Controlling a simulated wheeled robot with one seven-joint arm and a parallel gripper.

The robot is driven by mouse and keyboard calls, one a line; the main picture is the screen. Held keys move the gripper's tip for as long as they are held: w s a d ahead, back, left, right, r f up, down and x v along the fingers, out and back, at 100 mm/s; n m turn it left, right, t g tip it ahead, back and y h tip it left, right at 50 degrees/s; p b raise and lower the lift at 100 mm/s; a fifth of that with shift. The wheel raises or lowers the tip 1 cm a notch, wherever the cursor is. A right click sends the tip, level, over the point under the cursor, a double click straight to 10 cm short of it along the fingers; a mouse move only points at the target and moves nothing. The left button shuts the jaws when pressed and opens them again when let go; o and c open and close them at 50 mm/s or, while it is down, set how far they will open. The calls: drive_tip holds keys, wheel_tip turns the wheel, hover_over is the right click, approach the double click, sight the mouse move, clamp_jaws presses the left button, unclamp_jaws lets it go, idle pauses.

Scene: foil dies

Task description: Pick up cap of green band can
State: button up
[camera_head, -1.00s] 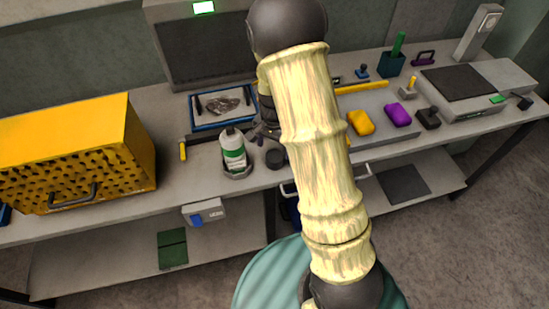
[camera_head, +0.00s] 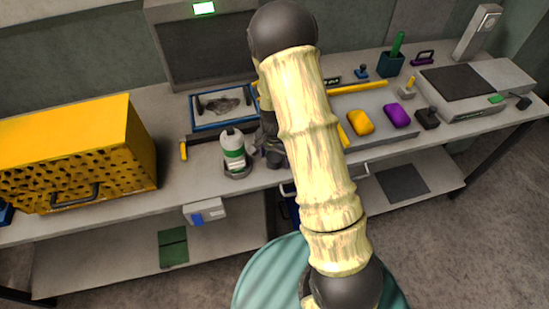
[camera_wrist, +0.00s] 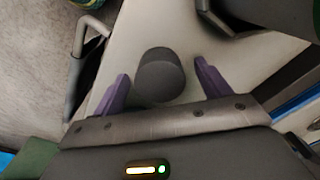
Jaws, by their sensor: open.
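The white can with a green band (camera_head: 233,153) stands upright on the bench, in a grey holder, in the head view. A dark round cap (camera_head: 274,160) sits on the bench just to its right, partly covered by my arm. In the wrist view the cap (camera_wrist: 160,76) lies between the two purple fingers of my gripper (camera_wrist: 161,75). The gripper is open, with a visible gap on each side of the cap. Whether the fingers are down at the cap's height is hard to tell. In the head view my arm hides most of the gripper.
A blue-framed tray (camera_head: 221,107) lies behind the can. A yellow perforated box (camera_head: 75,155) fills the left of the bench. Yellow (camera_head: 360,122) and purple (camera_head: 397,116) blocks lie to the right. In the wrist view a drawer handle (camera_wrist: 76,82) is at the bench's edge.

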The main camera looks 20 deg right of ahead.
sight(275, 156)
drive_tip(key=shift+c, duration=0.5)
drive_tip(key=c, duration=0.9)
drive_tip(key=shift+c, duration=0.2)
wheel_tip(275, 156, up, 10)
drive_tip(key=shift+b, duration=0.4)
drive_tip(key=shift+f, duration=0.1)
